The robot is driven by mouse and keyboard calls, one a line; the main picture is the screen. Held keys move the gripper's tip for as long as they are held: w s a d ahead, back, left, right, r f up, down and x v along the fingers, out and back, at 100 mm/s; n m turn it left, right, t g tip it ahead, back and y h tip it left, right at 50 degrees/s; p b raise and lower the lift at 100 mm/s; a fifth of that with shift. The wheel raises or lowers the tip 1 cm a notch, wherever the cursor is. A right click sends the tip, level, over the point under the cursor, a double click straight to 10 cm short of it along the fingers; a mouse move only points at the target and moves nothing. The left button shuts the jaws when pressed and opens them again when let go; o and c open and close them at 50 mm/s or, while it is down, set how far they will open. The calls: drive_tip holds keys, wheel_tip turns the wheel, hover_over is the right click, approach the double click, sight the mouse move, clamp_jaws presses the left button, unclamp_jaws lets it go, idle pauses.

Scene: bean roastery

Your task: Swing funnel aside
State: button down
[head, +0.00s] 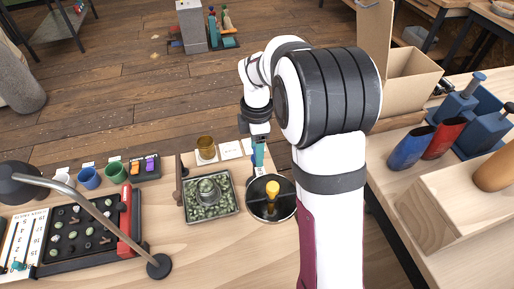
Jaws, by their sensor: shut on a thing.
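A round dark dish with a pale rim (284,213), which looks like the funnel, sits on the wooden table just left of my arm. A yellow knob (272,188) stands up in its middle. My gripper (258,142) points down at the far side of this dish. It is shut on a slim teal piece (260,158) that reaches to the dish's far rim and looks like its handle. The contact is small and partly hidden by the gripper. What lies under the dish is hidden.
A square tray of greenish beans (188,214) with a round lidded piece stands close left of the dish. An amber cup (206,148) is behind it. A lamp (107,217) and a dark game-like board (75,238) are farther left.

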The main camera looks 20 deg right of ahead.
drive_tip(key=shift+n, duration=0.4)
drive_tip(key=shift+c, duration=1)
unclamp_jaws()
wheel_tip(320, 180, up, 16)
drive_tip(key=shift+f, duration=0.1)
drive_tip(key=s+a+f+m, duration=0.2)
drive_tip(key=s+f+m, duration=0.1)
drive_tip(key=s+m, duration=0.5)
drive_tip(key=s+a+f+m+y, duration=0.1)
drive_tip(key=s+a+f+m, duration=0.1)
drive_tip(key=s+m, duration=0.6)
drive_tip(key=s+a+f+m, duration=0.2)
drive_tip(key=s+m, duration=0.5)
drive_tip(key=s, duration=0.5)
drive_tip(key=shift+f+m+y, duration=0.4)
drive_tip(key=shift+f, duration=0.4)
